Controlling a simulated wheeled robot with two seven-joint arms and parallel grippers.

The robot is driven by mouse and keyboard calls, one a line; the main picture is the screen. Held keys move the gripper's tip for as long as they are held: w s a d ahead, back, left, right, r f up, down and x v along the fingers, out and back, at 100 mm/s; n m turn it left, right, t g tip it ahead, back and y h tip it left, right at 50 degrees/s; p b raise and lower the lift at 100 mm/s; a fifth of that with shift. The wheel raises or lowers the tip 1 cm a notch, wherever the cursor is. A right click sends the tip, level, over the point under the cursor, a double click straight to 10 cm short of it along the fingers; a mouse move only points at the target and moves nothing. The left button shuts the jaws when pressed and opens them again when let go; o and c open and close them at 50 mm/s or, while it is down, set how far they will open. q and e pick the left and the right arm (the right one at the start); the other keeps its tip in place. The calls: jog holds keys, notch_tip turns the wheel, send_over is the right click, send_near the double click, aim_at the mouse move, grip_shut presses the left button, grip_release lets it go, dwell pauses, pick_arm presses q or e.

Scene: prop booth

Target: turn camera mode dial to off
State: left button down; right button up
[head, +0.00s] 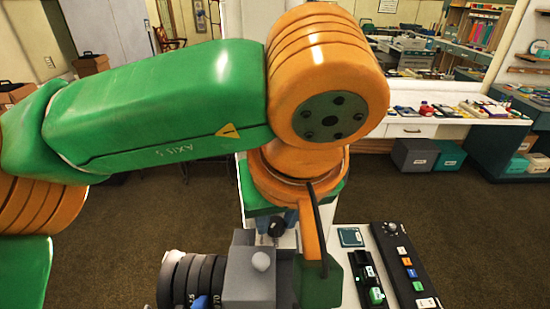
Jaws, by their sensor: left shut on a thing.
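The camera stands at the bottom centre, with a grey body (250,285) and a ringed black lens (190,280) pointing left. A small dark round knob (277,228), which looks like the mode dial, shows at the body's far side. My left gripper (278,222) reaches down below the orange wrist, its bluish fingertips on either side of this knob. It appears shut on it. The wrist and an orange and dark green part hide some of the camera's right side. The dial's markings cannot be read. My right gripper is not in view.
A black control panel with coloured buttons (408,268) and a dark strip with switches (368,280) lie right of the camera, near a small teal square item (351,237). A white counter (440,128) with many small props stands behind. Open carpet lies between.

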pick_arm(q)
jog(key=n+y, duration=0.1)
jog(key=n, duration=0.2)
jog(key=n+g+y, duration=0.1)
jog(key=n, duration=0.2)
jog(key=shift+d, duration=0.15)
jog(key=shift+n, duration=0.3)
dwell(0.4)
jog(key=c, duration=0.7)
grip_release()
jog(key=shift+o, duration=0.4)
jog(key=shift+w+d, duration=0.15)
